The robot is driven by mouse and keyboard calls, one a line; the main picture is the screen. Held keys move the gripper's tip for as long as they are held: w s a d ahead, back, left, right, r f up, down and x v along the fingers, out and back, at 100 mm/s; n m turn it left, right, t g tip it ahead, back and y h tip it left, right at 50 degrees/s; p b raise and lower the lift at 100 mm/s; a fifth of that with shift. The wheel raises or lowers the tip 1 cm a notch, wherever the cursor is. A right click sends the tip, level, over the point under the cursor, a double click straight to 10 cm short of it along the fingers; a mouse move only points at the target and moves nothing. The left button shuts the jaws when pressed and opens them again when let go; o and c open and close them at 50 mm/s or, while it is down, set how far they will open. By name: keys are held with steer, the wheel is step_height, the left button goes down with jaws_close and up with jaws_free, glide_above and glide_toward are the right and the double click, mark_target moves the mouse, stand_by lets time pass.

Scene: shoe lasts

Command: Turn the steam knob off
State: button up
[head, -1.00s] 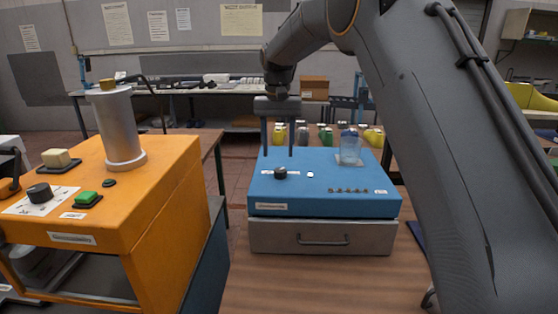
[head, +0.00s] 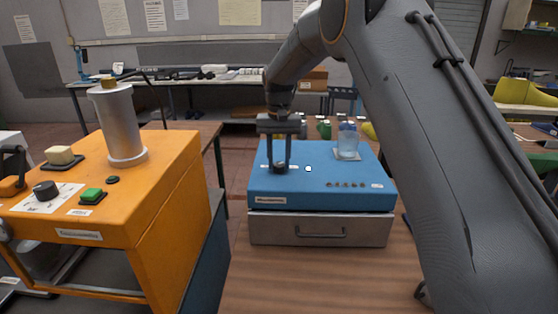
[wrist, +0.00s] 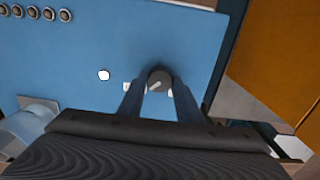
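The blue box (head: 262,187) stands on the table with a small dark round knob (head: 279,169) on its top at the left. The knob also shows in the wrist view (wrist: 160,77), with a pale pointer line across it. My gripper (head: 278,166) points down over this knob, one finger on each side, and looks shut on it. The fingers partly hide the knob in the head view. Another black knob (head: 45,190) sits on a white dial plate on the orange machine (head: 150,205). I cannot read the labels, so I cannot tell which knob is marked steam.
On the blue box are a small white button (head: 308,168), a row of several small round fittings (head: 346,185) and a clear bluish cup (head: 348,146) at the back right. A grey drawer unit (head: 320,230) is beneath. The orange machine carries a tall metal cylinder (head: 121,125).

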steer(key=shift+c, duration=0.5)
steer(key=shift+n, duration=0.4)
steer(key=n+b, duration=0.1)
steer(key=n, duration=0.2)
steer(key=shift+n+b, duration=0.4)
steer(key=n+b, duration=0.1)
steer(key=n, duration=0.3)
steer(key=shift+n, duration=0.3)
steer(key=n+b, duration=0.1)
steer(key=n, duration=0.7)
steer(key=shift+w+n+b, duration=0.1)
steer(key=shift+n+b, duration=0.2)
steer(key=shift+r, duration=0.1)
steer(key=o, duration=1)
